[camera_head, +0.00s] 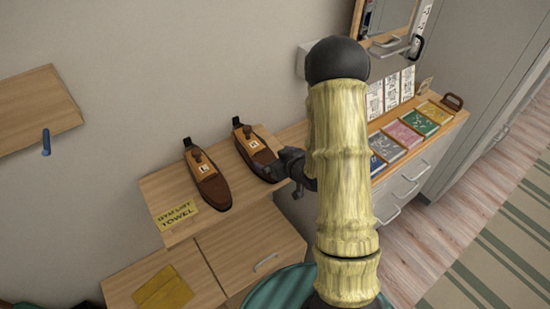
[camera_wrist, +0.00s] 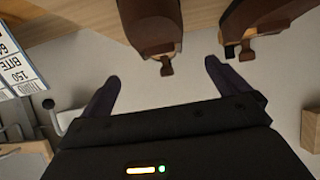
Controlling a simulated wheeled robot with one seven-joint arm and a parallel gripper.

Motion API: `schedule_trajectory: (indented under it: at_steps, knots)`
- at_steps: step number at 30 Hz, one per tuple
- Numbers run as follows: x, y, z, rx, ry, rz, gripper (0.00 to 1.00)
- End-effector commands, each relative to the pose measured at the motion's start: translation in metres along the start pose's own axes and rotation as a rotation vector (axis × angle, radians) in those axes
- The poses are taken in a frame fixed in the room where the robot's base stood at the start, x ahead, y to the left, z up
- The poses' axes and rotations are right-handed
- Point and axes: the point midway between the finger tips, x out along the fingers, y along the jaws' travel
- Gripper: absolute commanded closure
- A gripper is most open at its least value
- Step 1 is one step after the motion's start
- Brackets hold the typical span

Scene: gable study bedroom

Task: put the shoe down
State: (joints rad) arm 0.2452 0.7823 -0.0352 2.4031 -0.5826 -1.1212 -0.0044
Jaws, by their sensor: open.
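Two brown shoes with wooden inserts rest on a wooden wall shelf (camera_head: 165,190). The left shoe (camera_head: 213,189) and the right shoe (camera_head: 257,158) stand side by side, apart. My gripper (camera_head: 283,164) is at the right shoe's right side, partly hidden by my arm. In the wrist view my gripper (camera_wrist: 160,85) is open and empty, fingers spread. The right shoe's brown end (camera_wrist: 150,27) lies beyond the gap between the fingertips. The left shoe (camera_wrist: 258,18) is to its right there. I cannot tell whether a finger touches the right shoe.
A wooden cabinet (camera_head: 255,240) with a yellow cloth (camera_head: 162,289) is below. A teal round object (camera_head: 275,290) is below my arm.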

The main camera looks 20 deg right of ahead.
Motion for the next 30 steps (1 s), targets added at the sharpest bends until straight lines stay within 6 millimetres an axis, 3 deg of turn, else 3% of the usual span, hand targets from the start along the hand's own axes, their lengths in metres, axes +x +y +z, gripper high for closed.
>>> schedule_trajectory:
  at_steps: [8,14,22,30]
  knots:
    - [-0.006,0.0,-0.006,-0.01,-0.05,0.025,0.0]
    - [-0.033,-0.003,-0.018,-0.008,-0.23,0.109,0.0]
    - [-0.103,-0.025,-0.023,0.081,-0.507,0.207,0.0]
    - [-0.185,-0.075,-0.018,0.216,-0.756,0.211,0.0]
